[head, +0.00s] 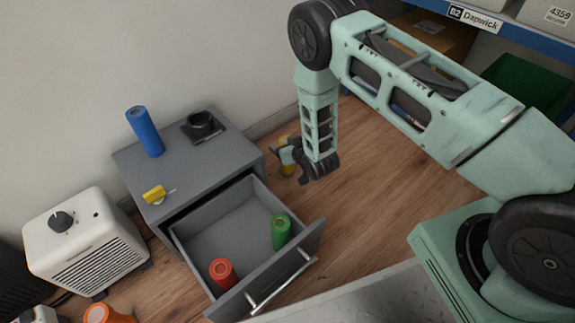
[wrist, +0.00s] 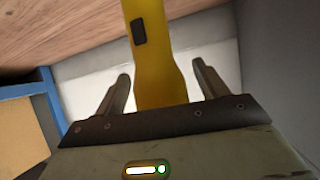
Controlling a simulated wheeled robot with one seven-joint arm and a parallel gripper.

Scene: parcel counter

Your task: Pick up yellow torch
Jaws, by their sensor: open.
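The yellow torch (wrist: 160,65) with a dark switch stands between the two fingers of my gripper (wrist: 162,75) in the wrist view. The fingers are open, with a gap showing on each side of the torch. In the head view my gripper (head: 291,158) is low beside the right side of the grey drawer unit. The torch (head: 287,169) shows there as a small yellow patch, mostly hidden behind my gripper. I cannot tell from there what it rests on.
The grey drawer unit (head: 190,158) has its drawer (head: 222,240) pulled out, with a red and a green cylinder inside. A blue cylinder (head: 145,132), a yellow-handled tool (head: 155,194) and a black object (head: 201,126) are on top. A white heater (head: 85,240) stands left. Wooden floor is clear right.

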